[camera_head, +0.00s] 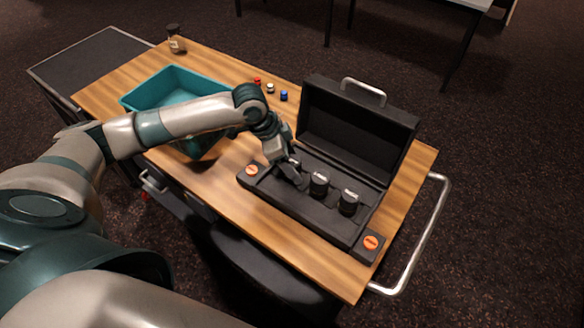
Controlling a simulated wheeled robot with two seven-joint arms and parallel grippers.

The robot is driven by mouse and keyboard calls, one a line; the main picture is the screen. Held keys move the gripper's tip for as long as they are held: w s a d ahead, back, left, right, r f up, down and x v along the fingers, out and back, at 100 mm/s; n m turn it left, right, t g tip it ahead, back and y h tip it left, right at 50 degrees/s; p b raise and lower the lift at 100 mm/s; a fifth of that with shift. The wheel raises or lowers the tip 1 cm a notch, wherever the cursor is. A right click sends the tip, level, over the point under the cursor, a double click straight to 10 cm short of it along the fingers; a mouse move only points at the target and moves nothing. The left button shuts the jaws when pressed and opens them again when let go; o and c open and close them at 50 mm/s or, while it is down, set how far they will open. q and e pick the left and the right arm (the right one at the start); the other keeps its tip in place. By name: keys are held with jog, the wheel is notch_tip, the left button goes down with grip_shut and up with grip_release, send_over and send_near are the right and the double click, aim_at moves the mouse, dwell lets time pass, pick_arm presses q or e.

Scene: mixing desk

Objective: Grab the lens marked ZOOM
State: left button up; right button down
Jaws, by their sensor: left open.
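An open black case (311,215) lies on the wooden desk with its lid raised at the back. Two short black cylindrical lenses stand upright in it: a middle lens (319,187) and a right lens (349,204). Pale lettering shows on their tops but is too small to read, so I cannot tell which says ZOOM. My left gripper (297,180) is open and points down into the left part of the case, just left of the middle lens. It hides that part, and I cannot tell whether another lens is between its fingers. My right gripper is out of view.
A teal bin (168,85) stands left, partly behind my left arm. Small red (257,82), white (270,88) and blue (283,96) items lie behind the case. A jar (175,40) stands at the far corner.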

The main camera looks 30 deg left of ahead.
aim_at(292, 161)
pick_arm(q)
jog(key=shift+c, duration=0.6)
jog(key=c, duration=1.3)
jog(key=shift+o, duration=0.2)
jog(key=shift+r, duration=0.1)
notch_tip(292, 161, up, 9)
jog(key=shift+r+b, duration=0.15)
jog(key=shift+b, duration=0.9)
jog(key=shift+r, duration=0.3)
